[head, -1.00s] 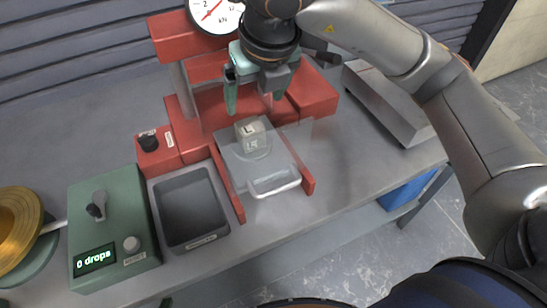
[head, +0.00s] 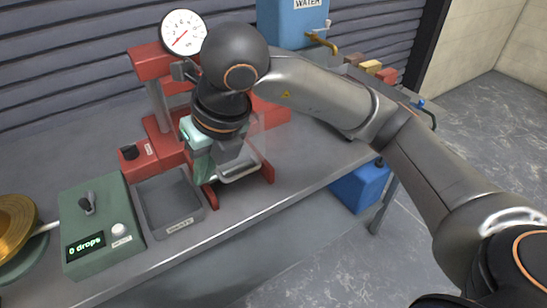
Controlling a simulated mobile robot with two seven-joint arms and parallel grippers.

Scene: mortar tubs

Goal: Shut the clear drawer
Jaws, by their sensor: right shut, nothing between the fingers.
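The clear drawer (head: 242,171) sits between the red rails of the red press, low on the bench, and its handle bar shows at the front. My right gripper (head: 206,176) is shut and empty, pointing down at the left part of the drawer. The gripper and wrist hide most of the drawer, including the spot where a pale cube stood. I cannot tell whether the fingers touch the drawer. My left gripper is not in view.
A grey bin (head: 170,203) stands left of the drawer, beside a green control box (head: 98,232) reading "0 drops". A dial gauge (head: 183,33) tops the press. A blue water tank (head: 290,20) stands behind. The bench right of the drawer is clear.

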